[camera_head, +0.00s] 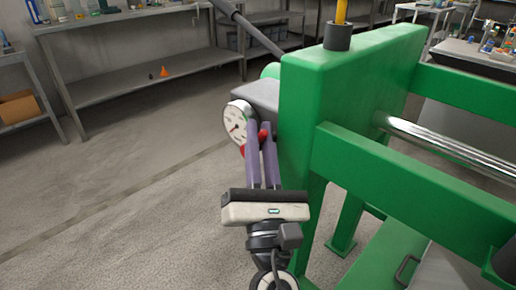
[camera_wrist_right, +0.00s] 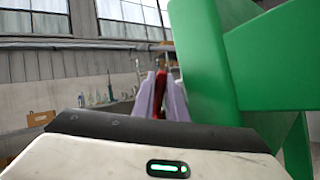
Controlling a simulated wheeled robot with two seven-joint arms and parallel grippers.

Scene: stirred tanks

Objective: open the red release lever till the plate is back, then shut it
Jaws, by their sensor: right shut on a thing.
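The red release lever (camera_head: 264,130) shows between the purple fingertips of my right gripper (camera_head: 262,134), just right of the dial gauge on the green press. My right gripper is shut on the lever. In the right wrist view the lever (camera_wrist_right: 160,98) also stands between the two fingers (camera_wrist_right: 160,92), close beside the green frame. The fingers hide part of it. I cannot make out the plate for certain. My left gripper is in neither view.
The green press frame (camera_head: 310,110) fills the right side, close to my right gripper. A white dial gauge (camera_head: 238,122) sits left of the fingers. A grey bar (camera_head: 248,28) rises behind. Metal shelving (camera_head: 150,75) stands at the back; the floor at left is clear.

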